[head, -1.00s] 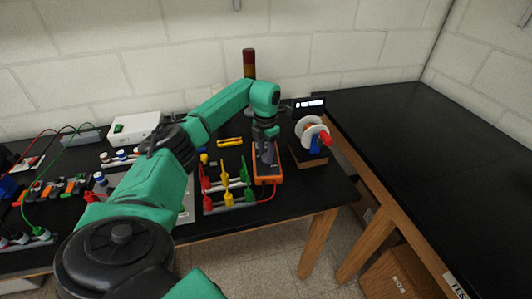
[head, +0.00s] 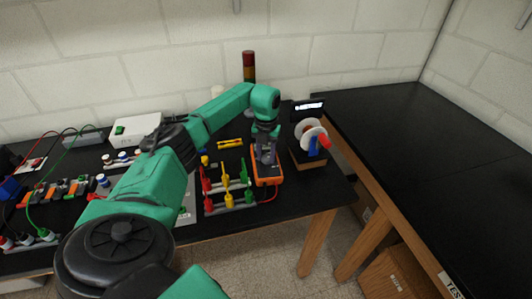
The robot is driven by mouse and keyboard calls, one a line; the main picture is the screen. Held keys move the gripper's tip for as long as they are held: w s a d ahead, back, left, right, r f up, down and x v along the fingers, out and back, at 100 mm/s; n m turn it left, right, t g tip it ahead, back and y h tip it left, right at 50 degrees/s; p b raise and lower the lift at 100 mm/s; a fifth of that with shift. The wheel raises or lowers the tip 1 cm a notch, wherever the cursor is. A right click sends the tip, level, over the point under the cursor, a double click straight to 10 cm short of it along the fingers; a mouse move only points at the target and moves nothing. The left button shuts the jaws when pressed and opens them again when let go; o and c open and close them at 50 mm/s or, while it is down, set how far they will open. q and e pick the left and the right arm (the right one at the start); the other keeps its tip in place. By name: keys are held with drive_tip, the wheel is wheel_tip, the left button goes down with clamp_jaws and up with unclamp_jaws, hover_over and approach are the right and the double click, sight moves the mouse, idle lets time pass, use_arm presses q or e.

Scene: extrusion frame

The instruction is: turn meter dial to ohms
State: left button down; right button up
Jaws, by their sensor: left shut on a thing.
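The orange meter (head: 270,181) lies on the black table, right of a rack of colored clips. My left arm comes in from the left and reaches over it. My left gripper (head: 267,157) points down on the meter's face and is shut on the meter dial. The gripper hides the dial, so its pointer and markings cannot be read. My right gripper is not in view.
The rack of red, yellow and green clips (head: 227,185) stands close left of the meter. A spool on a stand (head: 311,137) is close right. A signal tower (head: 249,68) stands behind. The right-hand table (head: 420,140) is bare.

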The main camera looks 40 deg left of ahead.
sight(266, 158)
use_arm(q)
drive_tip(key=n, duration=0.3)
drive_tip(key=shift+p, duration=0.3)
idle(1.0)
drive_tip(key=shift+c, duration=2.3)
unclamp_jaws()
drive_tip(key=shift+d, duration=0.1)
wheel_tip(266, 158, up, 15)
drive_tip(key=b, duration=0.3)
drive_tip(key=shift+f, duration=0.15)
